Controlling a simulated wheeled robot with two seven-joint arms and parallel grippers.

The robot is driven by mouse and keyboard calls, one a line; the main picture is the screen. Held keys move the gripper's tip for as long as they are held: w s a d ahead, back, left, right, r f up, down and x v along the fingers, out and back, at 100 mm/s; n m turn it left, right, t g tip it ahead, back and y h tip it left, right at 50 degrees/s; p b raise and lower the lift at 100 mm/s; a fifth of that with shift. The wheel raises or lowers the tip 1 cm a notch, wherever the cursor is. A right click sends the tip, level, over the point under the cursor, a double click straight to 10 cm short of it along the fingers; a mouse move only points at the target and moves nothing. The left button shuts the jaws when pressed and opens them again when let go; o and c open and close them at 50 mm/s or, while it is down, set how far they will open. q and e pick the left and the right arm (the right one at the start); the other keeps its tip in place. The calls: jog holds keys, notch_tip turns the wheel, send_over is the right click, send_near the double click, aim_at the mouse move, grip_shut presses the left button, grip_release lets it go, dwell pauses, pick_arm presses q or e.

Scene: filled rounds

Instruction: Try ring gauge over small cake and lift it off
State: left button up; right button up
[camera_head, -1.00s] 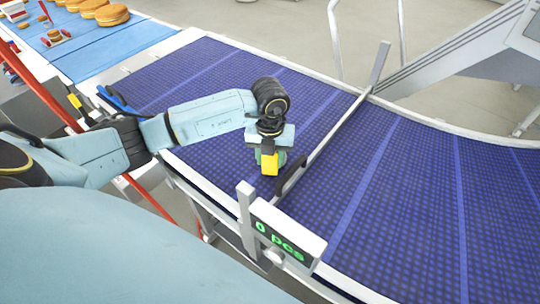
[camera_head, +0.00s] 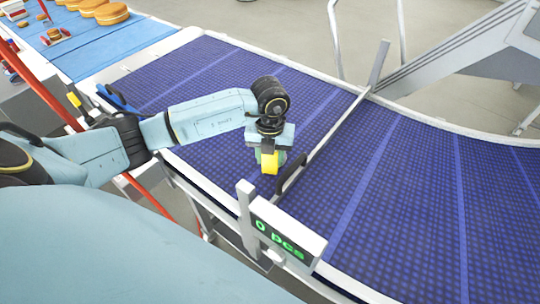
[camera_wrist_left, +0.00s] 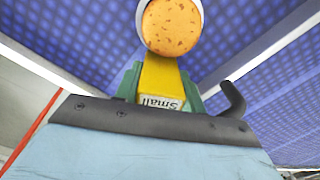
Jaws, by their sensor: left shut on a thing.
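My left gripper (camera_head: 271,158) is low over the blue belt, beside the metal bar across it. It is shut on the yellow handle of the ring gauge (camera_head: 269,165), which is marked "Small" in the left wrist view (camera_wrist_left: 161,76). There the gauge's pale ring surrounds the outline of the small cake (camera_wrist_left: 172,26), a round golden-brown top with darker specks. The top of the ring is cut off by the picture edge. I cannot tell how far down the cake the ring sits. In the head view my gripper mostly hides ring and cake. My right gripper is not in view.
A metal bar (camera_head: 328,137) with a black handle (camera_head: 291,175) crosses the belt (camera_head: 410,190) just right of my gripper. A counter display (camera_head: 281,240) reads "0 pcs". Several cakes (camera_head: 111,14) stand on a light blue surface (camera_head: 112,48) at upper left. The belt beyond the bar is clear.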

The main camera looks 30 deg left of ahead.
pick_arm(q)
jog(key=shift+r, duration=0.1)
jog(key=shift+r+p, duration=3.85)
jog(key=shift+r, duration=1)
